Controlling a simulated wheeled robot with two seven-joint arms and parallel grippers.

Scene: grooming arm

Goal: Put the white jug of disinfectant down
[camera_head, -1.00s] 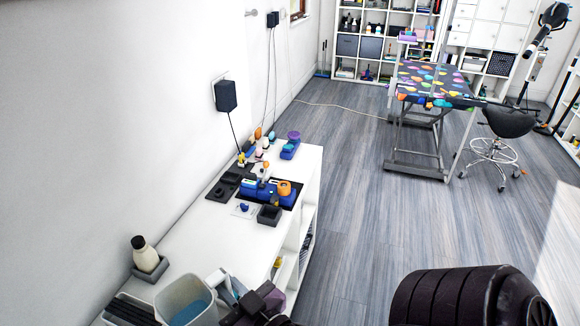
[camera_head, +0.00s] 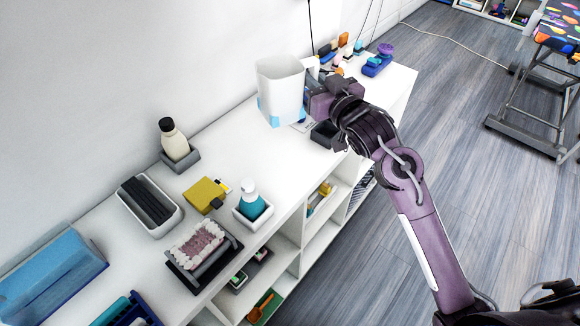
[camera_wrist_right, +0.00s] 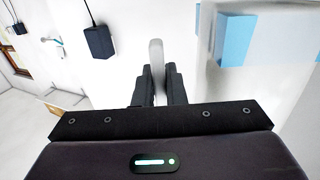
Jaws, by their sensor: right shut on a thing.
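The white jug (camera_head: 281,88), with light blue patches low on its sides, is upright over the white counter (camera_head: 228,139) in the head view. My right gripper (camera_head: 314,86) is at the jug's right side. In the right wrist view my right gripper (camera_wrist_right: 158,85) is shut on the jug's pale handle (camera_wrist_right: 156,55), and the jug's body (camera_wrist_right: 225,90) fills the right side. I cannot tell whether the jug's base touches the counter. My left gripper is not in view.
Bare counter lies left of the jug.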

